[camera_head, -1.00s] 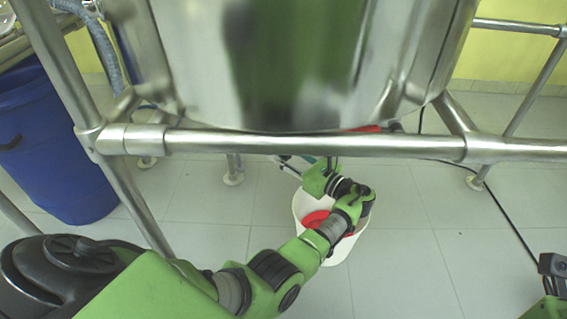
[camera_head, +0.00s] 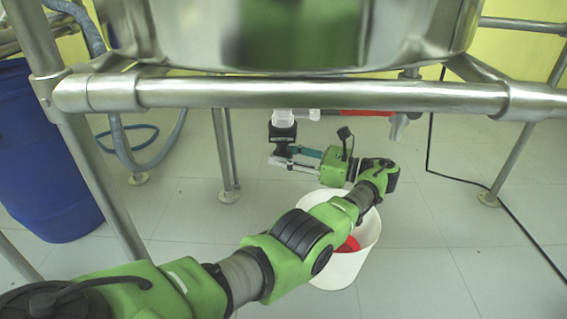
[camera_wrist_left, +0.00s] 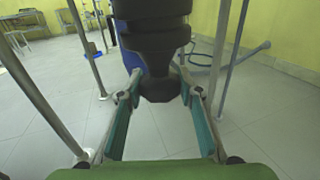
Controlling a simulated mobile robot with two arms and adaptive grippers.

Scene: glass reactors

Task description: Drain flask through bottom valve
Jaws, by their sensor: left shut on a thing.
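The large steel-clad vessel (camera_head: 300,35) fills the top of the head view, with only its lower part showing. Below it hangs a bottom valve with a white fitting (camera_head: 283,116) and a black valve body (camera_head: 283,133). My left gripper (camera_head: 279,152) reaches under the frame from the right side of the valve, its fingers at the lower black part. In the left wrist view, the teal-padded fingers (camera_wrist_left: 160,90) are shut around the black knob (camera_wrist_left: 160,87) below a ribbed black body (camera_wrist_left: 152,35). A white bucket (camera_head: 338,268) stands on the floor below my arm. My right gripper is not in view.
A horizontal steel rail (camera_head: 320,95) crosses in front of the valve, with posts on both sides. A blue barrel (camera_head: 45,160) stands at left. A red part (camera_head: 355,112) and a small tap (camera_head: 398,126) show below the rail. A black cable (camera_head: 465,178) lies at right.

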